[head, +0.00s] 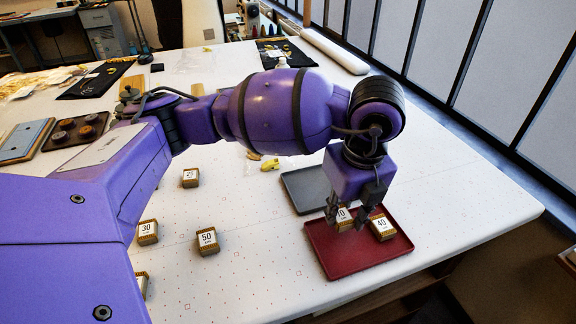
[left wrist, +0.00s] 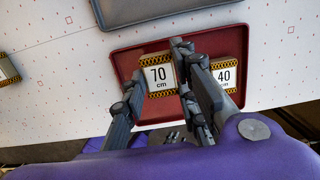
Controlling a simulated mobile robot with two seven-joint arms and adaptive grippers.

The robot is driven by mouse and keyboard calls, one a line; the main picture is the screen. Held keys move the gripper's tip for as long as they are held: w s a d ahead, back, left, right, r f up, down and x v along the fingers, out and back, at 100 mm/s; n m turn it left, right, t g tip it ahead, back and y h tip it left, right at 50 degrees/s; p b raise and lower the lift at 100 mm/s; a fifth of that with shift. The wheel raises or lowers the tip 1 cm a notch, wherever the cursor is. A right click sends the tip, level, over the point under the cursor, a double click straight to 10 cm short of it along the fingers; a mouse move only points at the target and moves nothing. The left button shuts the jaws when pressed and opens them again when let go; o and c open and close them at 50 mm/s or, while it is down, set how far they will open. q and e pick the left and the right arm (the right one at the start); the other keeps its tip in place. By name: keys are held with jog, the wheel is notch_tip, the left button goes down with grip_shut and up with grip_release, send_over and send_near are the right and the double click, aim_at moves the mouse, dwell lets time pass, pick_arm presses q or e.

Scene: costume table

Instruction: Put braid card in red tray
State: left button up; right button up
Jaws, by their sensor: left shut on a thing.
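My left gripper (head: 346,212) is over the red tray (head: 345,262), shut on the 70 cm braid card (head: 343,221). In the left wrist view, the 70 cm card (left wrist: 158,76) sits between the fingers (left wrist: 158,70), inside the tray's outline. I cannot tell whether it touches the tray floor. The 40 cm braid card (head: 382,228) lies in the right part of the red tray and shows in the left wrist view (left wrist: 226,76), partly behind a finger. My right gripper is not in view.
A grey tray (head: 294,193) lies just behind the red one. Braid cards marked 30 (head: 147,231) and 50 (head: 207,241), and a smaller-looking one (head: 190,177), lie on the white table left of the trays. Another card (head: 142,281) is partly hidden by my arm.

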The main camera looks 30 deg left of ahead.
aim_at(342, 217)
pick_arm(q)
jog(key=shift+s+f, duration=0.1)
jog(key=shift+f, duration=1.3)
jog(key=shift+f, duration=0.1)
jog(key=shift+f, duration=0.15)
jog(key=o, duration=0.9)
jog(key=r, duration=0.8)
jog(key=s+d+r, duration=0.1)
jog(key=r, duration=0.3)
jog(key=shift+r+p, duration=0.3)
